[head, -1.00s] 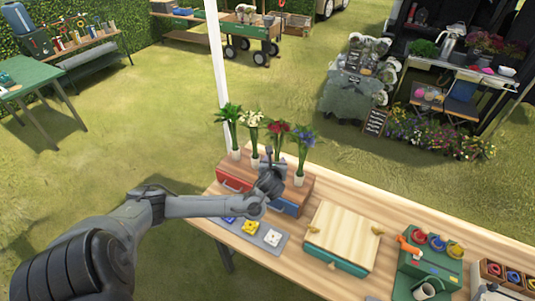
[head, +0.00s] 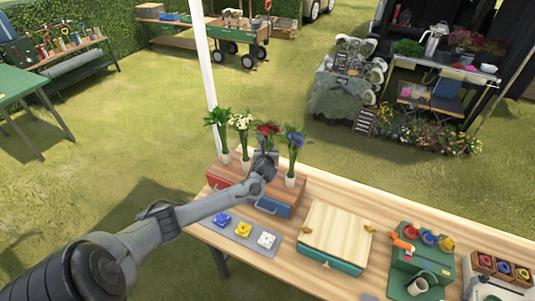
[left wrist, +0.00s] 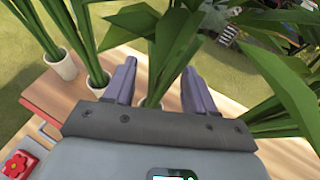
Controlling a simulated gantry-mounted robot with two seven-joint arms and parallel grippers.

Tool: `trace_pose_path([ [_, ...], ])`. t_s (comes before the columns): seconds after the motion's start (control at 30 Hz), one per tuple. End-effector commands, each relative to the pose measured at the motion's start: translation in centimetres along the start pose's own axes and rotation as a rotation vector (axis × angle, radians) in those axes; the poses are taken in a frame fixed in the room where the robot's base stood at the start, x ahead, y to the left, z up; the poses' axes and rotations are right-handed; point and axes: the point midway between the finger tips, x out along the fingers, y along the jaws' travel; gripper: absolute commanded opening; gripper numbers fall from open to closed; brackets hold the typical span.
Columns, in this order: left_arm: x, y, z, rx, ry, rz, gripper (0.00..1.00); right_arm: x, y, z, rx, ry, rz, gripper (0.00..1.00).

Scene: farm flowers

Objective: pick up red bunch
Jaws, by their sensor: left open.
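The red bunch (head: 267,130) stands upright in a row of flower bunches in white vases on the wooden box at the table's back. My left gripper (head: 264,155) is just in front of its stems and hides its vase in the head view. In the left wrist view, my left gripper (left wrist: 160,90) is open, with one finger on each side of a green stem bundle (left wrist: 157,88). The blossoms above those stems are out of that view. My right gripper is not in view.
The blue bunch (head: 292,138) stands close on the right. The white bunch (head: 241,123) and a leafy green bunch (head: 218,118) stand on the left. Broad leaves crowd the wrist view. A wooden-topped box (head: 337,232) and a grey tray (head: 250,240) lie nearer on the table.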

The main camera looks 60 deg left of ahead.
Motion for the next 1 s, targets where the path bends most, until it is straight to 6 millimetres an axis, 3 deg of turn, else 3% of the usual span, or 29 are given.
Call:
trace_pose_path([
  [0.2,1.5,-0.1,0.0,0.0,0.0,-0.001,0.55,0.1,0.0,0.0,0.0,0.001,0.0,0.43],
  [0.47,1.6,-0.1,0.0,0.0,0.0,-0.001,0.54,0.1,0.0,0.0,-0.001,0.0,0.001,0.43],
  [0.8,1.6,-0.1,0.0,0.0,0.0,-0.001,0.02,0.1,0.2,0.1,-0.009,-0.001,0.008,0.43],
  [1.0,1.6,-0.1,0.0,-0.001,-0.001,-0.001,0.0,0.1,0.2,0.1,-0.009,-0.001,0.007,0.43],
])
